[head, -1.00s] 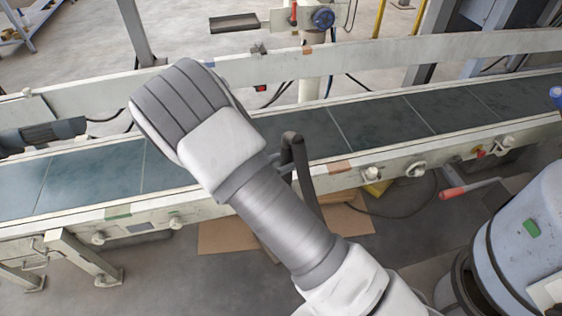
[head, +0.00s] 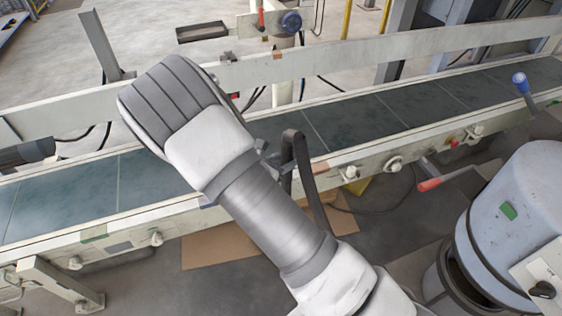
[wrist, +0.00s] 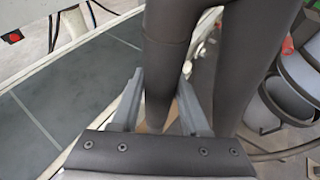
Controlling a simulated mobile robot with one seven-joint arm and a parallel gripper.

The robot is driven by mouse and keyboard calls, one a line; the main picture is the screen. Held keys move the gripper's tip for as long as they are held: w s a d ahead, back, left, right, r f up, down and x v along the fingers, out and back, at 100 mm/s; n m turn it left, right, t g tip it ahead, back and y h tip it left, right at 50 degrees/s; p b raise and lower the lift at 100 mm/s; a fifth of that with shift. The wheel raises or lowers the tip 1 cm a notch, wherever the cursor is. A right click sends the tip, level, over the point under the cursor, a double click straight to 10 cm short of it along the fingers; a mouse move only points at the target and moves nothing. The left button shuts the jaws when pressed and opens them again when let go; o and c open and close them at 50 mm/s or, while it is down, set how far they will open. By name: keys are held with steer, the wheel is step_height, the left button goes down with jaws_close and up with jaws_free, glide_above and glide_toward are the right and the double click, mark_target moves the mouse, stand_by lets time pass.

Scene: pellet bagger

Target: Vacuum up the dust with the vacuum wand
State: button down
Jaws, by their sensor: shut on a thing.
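The vacuum wand (wrist: 163,50) is a dark grey bent tube. In the wrist view it passes between the two fingers of my gripper (wrist: 161,85), which is shut on it. In the head view, the wand's dark bend (head: 302,165) shows beside my arm, in front of the conveyor's near rail. The wand's nozzle end is not clearly visible. The conveyor belt (head: 345,125) has darker, mottled patches, but I cannot tell whether any of them are dust.
A pale blue canister (head: 525,200) stands at the right, close to the conveyor. A red-handled crank (head: 430,184) and several knobs stick out from the near rail. A blue-topped lever (head: 520,82) stands at the belt's right. Cardboard (head: 215,247) lies on the floor below.

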steer(key=w+d+b, duration=0.2)
steer(key=d, duration=0.6)
steer(key=shift+w+d+b, duration=0.2)
steer(key=shift+d+b, duration=0.1)
stand_by(0.4)
steer(key=shift+r, duration=0.1)
stand_by(0.4)
